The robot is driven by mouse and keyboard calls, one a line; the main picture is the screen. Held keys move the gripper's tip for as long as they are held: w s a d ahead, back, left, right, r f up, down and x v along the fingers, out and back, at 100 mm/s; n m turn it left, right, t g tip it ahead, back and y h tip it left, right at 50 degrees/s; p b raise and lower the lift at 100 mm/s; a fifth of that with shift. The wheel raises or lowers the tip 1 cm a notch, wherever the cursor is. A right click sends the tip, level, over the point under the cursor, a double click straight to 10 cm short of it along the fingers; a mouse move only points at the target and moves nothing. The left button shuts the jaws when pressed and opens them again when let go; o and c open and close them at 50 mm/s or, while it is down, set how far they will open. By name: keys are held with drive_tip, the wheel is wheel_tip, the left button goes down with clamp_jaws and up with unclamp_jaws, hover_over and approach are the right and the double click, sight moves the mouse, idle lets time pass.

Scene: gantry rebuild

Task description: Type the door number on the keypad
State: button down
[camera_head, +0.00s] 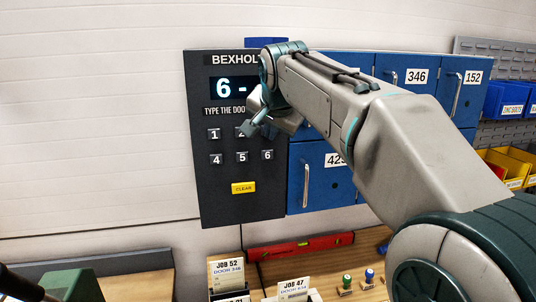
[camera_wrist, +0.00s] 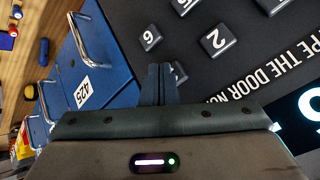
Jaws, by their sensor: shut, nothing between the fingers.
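The dark keypad panel (camera_head: 240,208) hangs on the wall. Its display (camera_head: 226,88) shows a 6 and a dash; the rest is hidden behind my arm. Keys 1 (camera_head: 214,134), 4 (camera_head: 216,160), 5 (camera_head: 242,157) and 6 (camera_head: 267,155) show, with a yellow CLEAR key (camera_head: 243,188) below. My gripper (camera_head: 249,129) is shut and empty, in front of the top key row. In the wrist view, its fingertips (camera_wrist: 160,68) partly cover a key (camera_wrist: 180,72) beside key 2 (camera_wrist: 217,41); I cannot tell whether they touch it. Key 6 (camera_wrist: 150,38) is clear.
Blue lockers, including 346 (camera_head: 394,67) and 425 (camera_head: 318,185), stand right of the panel. Below, job cards JOB 52 (camera_head: 226,277) and JOB 47 (camera_head: 294,288) carry door numbers too small to read surely. A red level (camera_head: 300,247) and stamps (camera_head: 346,283) lie on the bench.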

sight(217, 161)
drive_tip(key=shift+w+a, duration=0.1)
drive_tip(key=shift+w, duration=0.3)
idle(0.8)
drive_tip(key=shift+s, duration=0.1)
drive_tip(key=shift+s+d+b, duration=0.25)
drive_tip(key=shift+s+b, duration=0.25)
drive_tip(key=shift+s, duration=0.2)
drive_tip(key=s+a+f+b, duration=0.1)
drive_tip(key=a+f, duration=0.1)
drive_tip(key=a, duration=0.2)
drive_tip(key=s+a+f+b, duration=0.1)
drive_tip(key=a+f+b, duration=0.1)
drive_tip(key=a, duration=0.2)
drive_tip(key=s+a+f+b, duration=0.1)
drive_tip(key=a+f, duration=0.1)
drive_tip(key=a, duration=0.2)
drive_tip(key=shift+s+f, duration=0.1)
drive_tip(key=shift+s, duration=0.1)
drive_tip(key=shift+w, duration=0.15)
drive_tip(key=shift+w+a, duration=0.1)
drive_tip(key=shift+w, duration=0.15)
idle(0.4)
